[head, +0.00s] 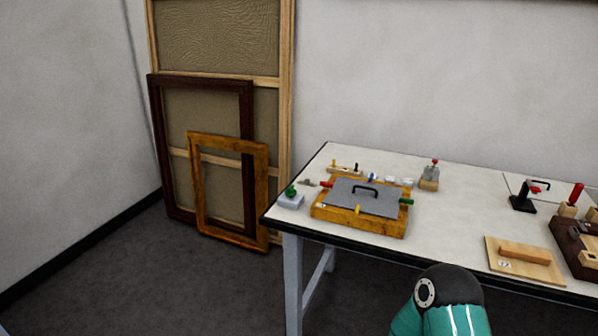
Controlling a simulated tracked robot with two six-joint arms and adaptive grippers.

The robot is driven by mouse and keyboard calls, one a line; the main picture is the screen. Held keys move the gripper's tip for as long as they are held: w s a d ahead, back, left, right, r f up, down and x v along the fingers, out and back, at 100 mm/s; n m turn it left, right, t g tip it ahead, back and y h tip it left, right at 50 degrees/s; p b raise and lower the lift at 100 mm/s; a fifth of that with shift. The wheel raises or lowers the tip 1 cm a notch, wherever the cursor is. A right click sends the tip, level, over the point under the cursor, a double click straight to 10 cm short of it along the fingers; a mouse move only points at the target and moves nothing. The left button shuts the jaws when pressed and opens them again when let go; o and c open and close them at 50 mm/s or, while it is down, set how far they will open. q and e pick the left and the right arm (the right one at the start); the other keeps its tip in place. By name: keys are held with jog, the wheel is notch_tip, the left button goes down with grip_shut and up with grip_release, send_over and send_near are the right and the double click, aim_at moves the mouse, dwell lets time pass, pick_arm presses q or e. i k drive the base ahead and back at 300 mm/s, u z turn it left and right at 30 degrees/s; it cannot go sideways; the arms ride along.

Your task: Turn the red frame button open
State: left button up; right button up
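A gilt wooden frame (331,212) lies flat on the left part of the table, with a grey panel (345,196) and a black handle inside it. The small red frame button (326,184) is at the frame's left side. It is too small to tell exactly how it is turned. A green button (406,202) is on the right side, a yellow one (358,209) on the near side and a blue one (371,178) on the far side. Neither gripper is in view.
The white table (450,215) has a green-knobbed box (290,200) left of the frame. A red-topped clamp (429,176), black stand (523,203), wooden float (525,255) and dark tray (571,241) are to the right. Empty frames (229,192) lean on the wall. A teal arm link of mine rises at the bottom.

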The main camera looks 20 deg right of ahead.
aim_at(326, 185)
jog(key=z, duration=0.25)
jog(key=i, duration=1)
jog(key=z, duration=0.55)
